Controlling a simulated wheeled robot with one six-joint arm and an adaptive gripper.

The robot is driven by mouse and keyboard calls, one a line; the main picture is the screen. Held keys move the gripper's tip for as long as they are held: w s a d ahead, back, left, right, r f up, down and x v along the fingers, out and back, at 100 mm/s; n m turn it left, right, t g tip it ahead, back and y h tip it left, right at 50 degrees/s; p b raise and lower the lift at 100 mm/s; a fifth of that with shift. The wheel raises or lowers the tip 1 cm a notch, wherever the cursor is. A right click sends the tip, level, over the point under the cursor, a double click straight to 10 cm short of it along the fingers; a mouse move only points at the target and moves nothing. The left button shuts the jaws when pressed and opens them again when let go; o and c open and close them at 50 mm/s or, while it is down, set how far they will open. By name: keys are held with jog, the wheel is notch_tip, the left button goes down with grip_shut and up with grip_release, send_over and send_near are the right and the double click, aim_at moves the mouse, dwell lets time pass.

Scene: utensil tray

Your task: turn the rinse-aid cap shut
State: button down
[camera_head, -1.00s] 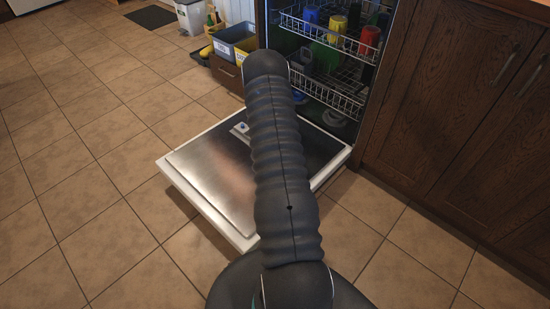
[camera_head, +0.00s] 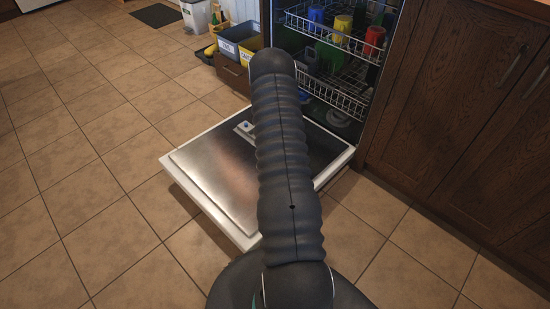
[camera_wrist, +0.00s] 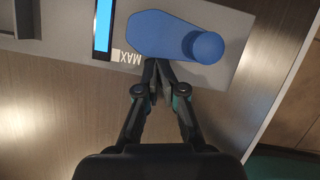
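The blue rinse-aid cap (camera_wrist: 176,36) shows in the wrist view, a flat paddle shape with a round knob (camera_wrist: 205,47) at its right end. It lies on the grey dispenser plate (camera_wrist: 228,72), beside a MAX mark and a bright blue window (camera_wrist: 103,25). My gripper (camera_wrist: 158,68) has its fingertips together just below the cap's lower edge in the picture, with nothing seen between them. Whether the tips touch the cap I cannot tell. In the head view my arm hides the gripper; the dispenser (camera_head: 243,127) shows partly beside the arm.
The open dishwasher door (camera_head: 212,180) lies flat under my arm. Dish racks (camera_head: 340,92) with cups stand behind it. Wooden cabinets (camera_head: 450,100) close off the right. Bins (camera_head: 237,42) stand at the back.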

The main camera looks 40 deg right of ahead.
jog(key=shift+s+b, duration=0.35)
jog(key=shift+b, duration=0.6)
jog(key=a+b, duration=0.2)
jog(key=a, duration=0.1)
jog(key=shift+a+f+b, duration=0.1)
jog(key=shift+a+b, duration=0.2)
jog(key=shift+b, duration=0.05)
jog(key=w+p+v, duration=0.1)
jog(key=p+v, duration=0.2)
jog(key=v, duration=0.7)
jog(key=shift+s+a+r+p, duration=0.2)
jog(key=shift+a+p, duration=0.1)
